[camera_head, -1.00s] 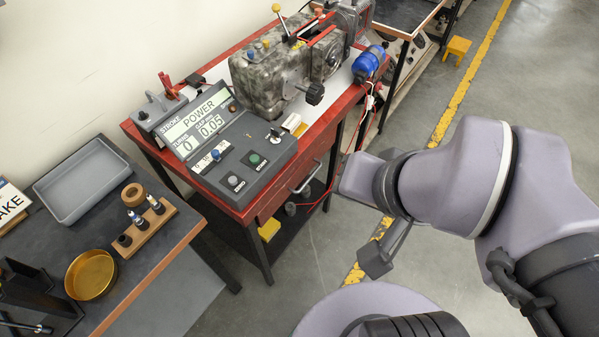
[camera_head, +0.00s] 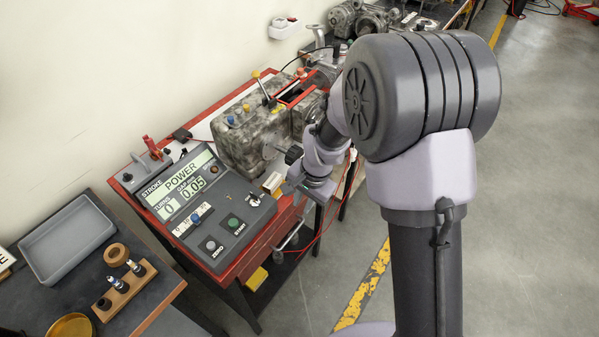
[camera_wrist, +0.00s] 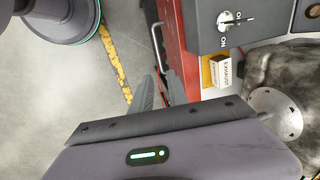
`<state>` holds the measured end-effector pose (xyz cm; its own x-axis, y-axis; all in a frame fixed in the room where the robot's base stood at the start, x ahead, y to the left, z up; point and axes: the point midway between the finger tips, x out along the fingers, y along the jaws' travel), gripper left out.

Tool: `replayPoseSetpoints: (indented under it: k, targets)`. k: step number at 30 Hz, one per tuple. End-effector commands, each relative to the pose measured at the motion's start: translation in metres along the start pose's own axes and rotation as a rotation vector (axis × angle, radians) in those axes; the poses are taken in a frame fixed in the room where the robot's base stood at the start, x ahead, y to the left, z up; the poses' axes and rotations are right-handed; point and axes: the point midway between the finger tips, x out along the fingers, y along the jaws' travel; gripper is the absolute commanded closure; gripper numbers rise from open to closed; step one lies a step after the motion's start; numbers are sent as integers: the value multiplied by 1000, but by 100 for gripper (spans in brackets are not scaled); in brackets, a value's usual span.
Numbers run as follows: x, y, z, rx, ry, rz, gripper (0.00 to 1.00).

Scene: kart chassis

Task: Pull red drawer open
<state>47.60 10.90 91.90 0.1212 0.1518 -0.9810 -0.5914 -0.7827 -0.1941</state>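The red drawer (camera_head: 281,230) sits under the top of the red bench, its front apparently flush with the bench side. Its pale bar handle (camera_head: 296,236) shows below my wrist in the head view and as a curved bar (camera_wrist: 159,42) in the wrist view. My gripper (camera_wrist: 156,92) points down beside the drawer side of the bench, with its grey fingers close to the handle. In the head view the fingertips are not clear below my wrist.
A control panel (camera_head: 215,215) and a mottled grey machine (camera_head: 240,143) stand on the bench top, close to my wrist. A small yellow-white block marked EXHAUST (camera_wrist: 219,73) lies beside the panel. A red cable (camera_head: 325,233) hangs nearby. The floor (camera_head: 530,210) at right is clear.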

Motion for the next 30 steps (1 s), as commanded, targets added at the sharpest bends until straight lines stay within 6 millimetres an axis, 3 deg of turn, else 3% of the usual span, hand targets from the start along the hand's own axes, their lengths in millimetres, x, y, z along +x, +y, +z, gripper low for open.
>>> replayPoseSetpoints:
  k: [5, 12, 18, 24, 30]
  targets:
    - [32, 1, 1, 8, -8, 11, 80]
    - [105, 3, 2, 7, -9, 12, 80]
    - [155, 3, 2, 7, -8, 11, 80]
    - [180, 3, 2, 7, -7, 10, 80]
    - [186, 3, 2, 6, -7, 10, 80]
